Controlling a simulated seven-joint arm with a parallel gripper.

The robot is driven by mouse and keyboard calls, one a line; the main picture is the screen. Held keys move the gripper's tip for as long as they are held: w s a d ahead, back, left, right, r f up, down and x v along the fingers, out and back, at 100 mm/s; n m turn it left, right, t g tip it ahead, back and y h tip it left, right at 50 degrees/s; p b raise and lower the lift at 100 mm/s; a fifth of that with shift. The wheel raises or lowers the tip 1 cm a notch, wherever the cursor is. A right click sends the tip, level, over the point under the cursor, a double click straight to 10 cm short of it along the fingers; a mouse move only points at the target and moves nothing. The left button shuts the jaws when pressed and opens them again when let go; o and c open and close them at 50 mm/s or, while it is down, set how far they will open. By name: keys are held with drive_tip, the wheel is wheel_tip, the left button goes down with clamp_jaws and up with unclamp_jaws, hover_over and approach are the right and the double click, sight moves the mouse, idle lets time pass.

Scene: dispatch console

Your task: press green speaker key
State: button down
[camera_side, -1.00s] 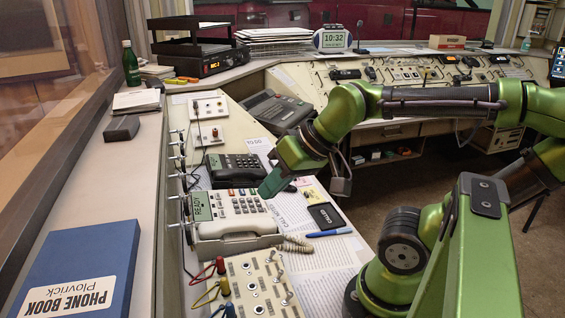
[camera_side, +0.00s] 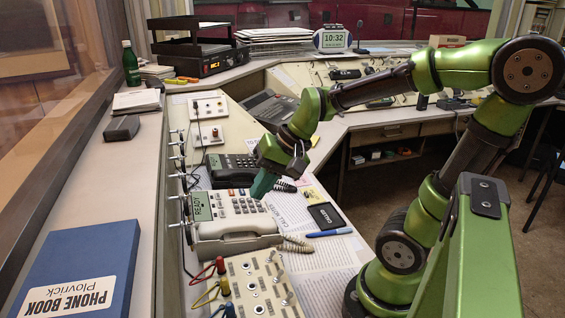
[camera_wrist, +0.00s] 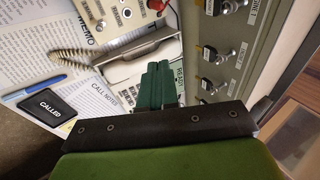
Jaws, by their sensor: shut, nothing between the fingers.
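The white desk phone (camera_side: 232,224) stands on the left-hand desk, with a small screen reading READY (camera_side: 201,207) and a number pad. A row of small coloured keys (camera_side: 232,192) runs along its far edge; I cannot make out the green speaker key for sure. My gripper (camera_side: 259,192) is shut and empty, its teal fingertips pointing down at the right end of that row. I cannot tell whether they touch the phone. In the wrist view the shut fingers (camera_wrist: 157,84) lie over the phone, whose white handset (camera_wrist: 140,58) shows beyond them; they hide the keys.
A dark phone (camera_side: 232,168) stands just behind the white one. A black CALLED pad (camera_side: 325,216) and a blue pen (camera_side: 329,232) lie to the right on papers. A panel with coloured plugs (camera_side: 258,287) is in front. A blue phone book (camera_side: 76,268) lies at left.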

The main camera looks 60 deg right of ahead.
drive_tip(key=w+d+f+m+t+h, duration=0.1)
drive_tip(key=w+d+f+m+t, duration=0.1)
drive_tip(key=w+d+m, duration=0.4)
drive_tip(key=w+d+f+m+t+h, duration=0.1)
drive_tip(key=w+d+f+m+t, duration=0.2)
drive_tip(key=w+d+m, duration=0.4)
drive_tip(key=d+f+m, duration=0.1)
drive_tip(key=d+m, duration=0.4)
drive_tip(key=d, duration=0.3)
drive_tip(key=shift+w+d+m+h, duration=0.2)
drive_tip(key=shift+d+m+h, duration=0.1)
drive_tip(key=shift+d+m, duration=0.1)
drive_tip(key=shift+w+a+f, duration=0.15)
drive_tip(key=shift+f, duration=1.3)
drive_tip(key=shift+w+a+f, duration=0.2)
drive_tip(key=shift+f, duration=1.25)
drive_tip(key=shift+w+a+f, duration=0.15)
drive_tip(key=shift+f, duration=1.3)
drive_tip(key=shift+f, duration=0.15)
drive_tip(key=shift+f, duration=0.25)
